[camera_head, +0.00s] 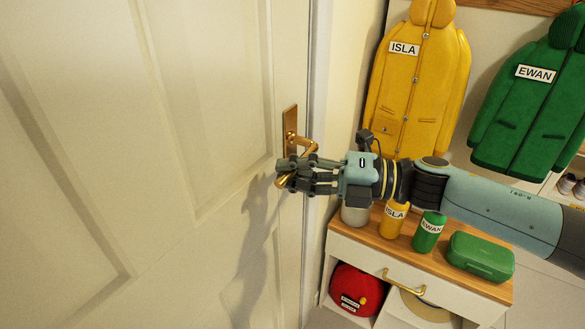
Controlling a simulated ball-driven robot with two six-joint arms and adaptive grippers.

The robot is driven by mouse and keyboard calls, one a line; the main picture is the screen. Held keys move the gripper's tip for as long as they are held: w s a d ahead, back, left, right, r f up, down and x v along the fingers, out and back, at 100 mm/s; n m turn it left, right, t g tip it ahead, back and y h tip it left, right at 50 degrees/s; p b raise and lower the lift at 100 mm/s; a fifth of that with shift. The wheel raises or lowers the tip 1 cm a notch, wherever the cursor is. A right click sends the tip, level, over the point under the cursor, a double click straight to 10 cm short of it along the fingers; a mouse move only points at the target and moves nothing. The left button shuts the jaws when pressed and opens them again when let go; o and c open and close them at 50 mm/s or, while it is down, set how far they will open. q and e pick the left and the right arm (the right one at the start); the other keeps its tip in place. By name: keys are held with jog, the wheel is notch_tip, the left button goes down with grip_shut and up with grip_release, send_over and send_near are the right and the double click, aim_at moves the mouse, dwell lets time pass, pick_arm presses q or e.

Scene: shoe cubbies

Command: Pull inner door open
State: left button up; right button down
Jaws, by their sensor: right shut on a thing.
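The inner door (220,120) is a cream panelled door that fills the left of the head view. It looks closed against its frame (316,90). A brass handle on a brass plate (289,122) sits near its right edge. My right gripper (288,174) reaches in from the right and is shut on the brass lever handle (303,141), whose end shows below the fingers. The fingers hide part of the lever. My left gripper is not in view.
A low cabinet (465,287) with a wooden top stands right of the door, below my right arm. Yellow (393,220) and green (428,232) bottles and a green box (480,256) stand on it. Yellow (417,85) and green (535,100) coats hang behind.

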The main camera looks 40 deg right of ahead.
jog(key=shift+w+d+f+n+g+h+b, duration=0.15)
jog(key=shift+d+f+n+h+b, duration=0.2)
jog(key=shift+f+n, duration=0.55)
jog(key=shift+d+f+n+g+h+b, duration=0.2)
jog(key=shift+f+n+h, duration=0.25)
jog(key=shift+f+n, duration=0.4)
jog(key=shift+w+d+f+n+g+h+b, duration=0.15)
jog(key=shift+d+f+n+h+b, duration=0.2)
jog(key=shift+f+n, duration=0.5)
jog(key=shift+a+r, duration=0.1)
jog(key=shift+r, duration=0.05)
jog(key=shift+s, duration=0.1)
